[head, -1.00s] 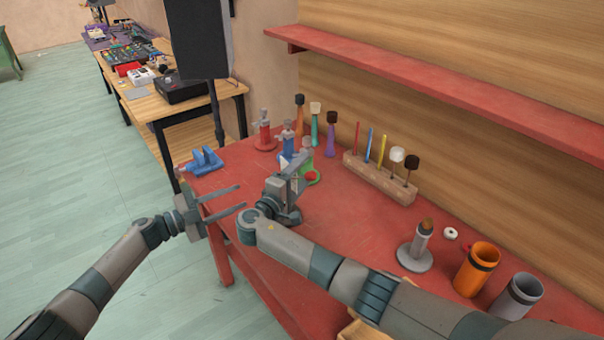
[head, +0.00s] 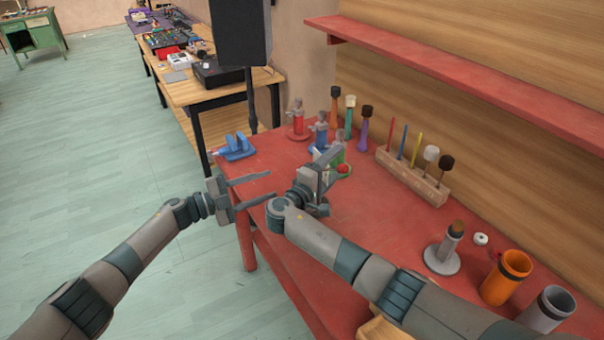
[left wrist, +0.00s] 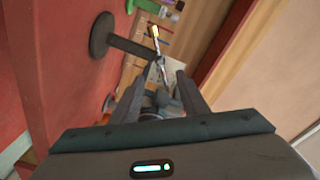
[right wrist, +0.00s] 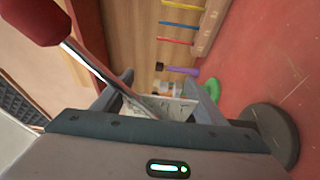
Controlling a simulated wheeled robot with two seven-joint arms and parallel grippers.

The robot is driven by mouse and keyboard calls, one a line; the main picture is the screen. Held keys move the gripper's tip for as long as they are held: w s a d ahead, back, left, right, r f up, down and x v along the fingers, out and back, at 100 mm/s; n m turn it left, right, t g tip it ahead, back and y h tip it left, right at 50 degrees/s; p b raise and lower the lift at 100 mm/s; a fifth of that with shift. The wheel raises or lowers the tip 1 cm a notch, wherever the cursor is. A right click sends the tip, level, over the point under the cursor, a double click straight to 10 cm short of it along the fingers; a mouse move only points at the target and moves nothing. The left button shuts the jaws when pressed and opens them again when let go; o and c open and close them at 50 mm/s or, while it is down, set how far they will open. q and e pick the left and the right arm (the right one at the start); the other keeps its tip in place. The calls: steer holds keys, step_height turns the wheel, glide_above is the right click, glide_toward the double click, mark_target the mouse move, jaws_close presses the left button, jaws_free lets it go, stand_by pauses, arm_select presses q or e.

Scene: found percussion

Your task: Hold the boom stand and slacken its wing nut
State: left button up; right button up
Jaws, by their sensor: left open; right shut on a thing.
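My right gripper (head: 322,180) is shut on the boom stand above the red table. It hides most of the stand in the head view. The stand's dark round base (right wrist: 270,135) shows in the right wrist view; the left wrist view shows the base (left wrist: 101,35) and grey post (left wrist: 130,46). A shiny metal rod (right wrist: 88,65) with a red end (right wrist: 32,20) slants across the right wrist view. My left gripper (head: 272,184) is open and empty, its fingers pointing toward the right gripper, with a gap between. I cannot make out the wing nut.
Red (head: 298,125), blue (head: 318,140) and green (head: 336,158) stands and several mallets are behind. A wooden rack (head: 410,178) of sticks, a grey stand (head: 443,258) and cups (head: 506,280) are on the right. A blue clamp (head: 235,147) lies at the left corner.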

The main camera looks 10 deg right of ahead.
arm_select(q)
steer(key=m, duration=0.8)
steer(key=a+m, duration=0.1)
steer(key=m, duration=0.7)
steer(key=a+m, duration=0.1)
steer(key=m, duration=0.7)
steer(key=shift+s+a, duration=0.1)
steer(key=shift+s, duration=0.25)
steer(key=x, duration=1.2)
steer(key=shift+c, duration=0.3)
steer(key=c, duration=0.7)
